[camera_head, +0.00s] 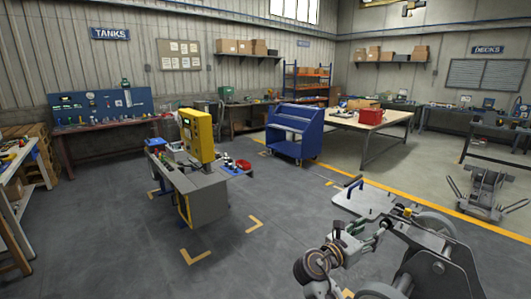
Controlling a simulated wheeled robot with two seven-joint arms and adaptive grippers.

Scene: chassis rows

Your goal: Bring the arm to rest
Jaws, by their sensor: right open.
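My right arm comes in at the bottom right, bent, with its round copper-toned joints in front. My right gripper (381,229) is small and partly lost against the grey machinery behind it. It is open, and I see nothing held in it. A grey wheeled chassis (437,262) fills the bottom right corner, close beside the gripper; whether they touch I cannot tell. A pale flat plate (365,201) with dark handles lies just beyond the gripper. My left gripper is not in view.
A grey bench with a yellow machine (197,135) stands left of centre. Another chassis (487,190) is at right. The grey floor (110,240) at left and centre is clear.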

